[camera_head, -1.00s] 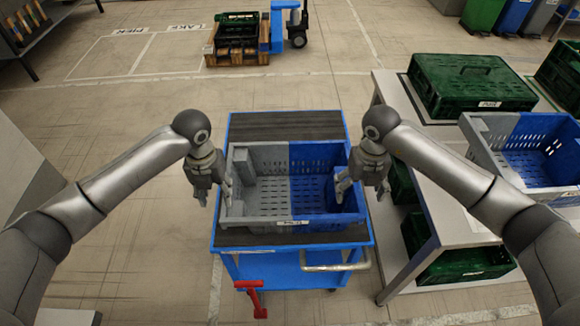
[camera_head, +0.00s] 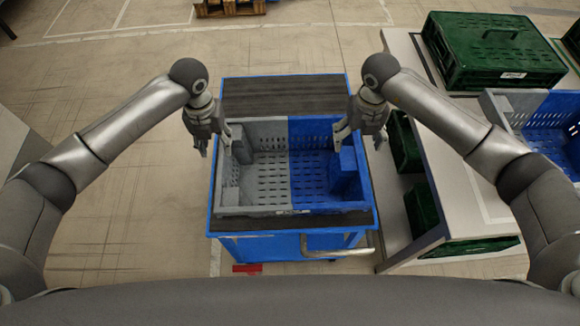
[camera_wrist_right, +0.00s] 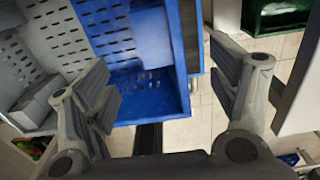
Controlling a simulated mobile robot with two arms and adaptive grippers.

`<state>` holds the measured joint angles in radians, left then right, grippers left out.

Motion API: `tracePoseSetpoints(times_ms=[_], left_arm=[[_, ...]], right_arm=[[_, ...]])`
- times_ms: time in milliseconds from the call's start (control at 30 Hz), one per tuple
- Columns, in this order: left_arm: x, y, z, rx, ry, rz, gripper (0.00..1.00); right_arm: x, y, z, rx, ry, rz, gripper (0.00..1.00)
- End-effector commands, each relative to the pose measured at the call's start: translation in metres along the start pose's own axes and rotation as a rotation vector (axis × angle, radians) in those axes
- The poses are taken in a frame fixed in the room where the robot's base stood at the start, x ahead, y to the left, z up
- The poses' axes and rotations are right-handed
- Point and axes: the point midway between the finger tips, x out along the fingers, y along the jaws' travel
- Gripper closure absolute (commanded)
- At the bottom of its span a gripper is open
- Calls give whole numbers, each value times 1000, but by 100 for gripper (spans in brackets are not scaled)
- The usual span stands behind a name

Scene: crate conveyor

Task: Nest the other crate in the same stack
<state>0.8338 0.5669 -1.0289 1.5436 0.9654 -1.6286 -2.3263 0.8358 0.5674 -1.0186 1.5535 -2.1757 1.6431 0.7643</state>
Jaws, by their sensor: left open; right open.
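A grey-and-blue crate (camera_head: 289,212) stands on the dark top of a blue cart, its grey half left and blue half right. Whether it is one crate or nested ones, I cannot tell. Another grey-and-blue crate (camera_head: 497,110) is on the table at the right, cut by the picture edge. My left gripper (camera_head: 214,148) is open at the cart crate's left wall. My right gripper (camera_head: 359,143) is open at its right wall. In the right wrist view the open fingers (camera_wrist_right: 165,95) spread on both sides of the blue wall (camera_wrist_right: 184,60); contact is unclear.
The blue cart (camera_head: 275,248) has bare dark top behind the crate. A green lidded crate (camera_head: 490,50) stands on the table (camera_head: 455,190) at the right, with green crates (camera_head: 425,212) below. The floor left of the cart is clear.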

Motion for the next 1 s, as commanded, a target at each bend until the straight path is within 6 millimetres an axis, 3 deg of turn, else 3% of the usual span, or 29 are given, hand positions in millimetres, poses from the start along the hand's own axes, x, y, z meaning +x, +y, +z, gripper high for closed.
tracePoseSetpoints(times_ms=[300,500,933,1000], left_arm=[[58,0,-1,0,3,0,56],[83,0,0,0,1,0,56],[92,0,0,1,-1,0,56],[92,0,0,1,-1,0,62]], right_arm=[[58,0,-1,0,4,1,20],[83,0,-1,0,3,0,20],[92,0,0,-1,1,0,20],[92,0,0,-1,1,0,26]])
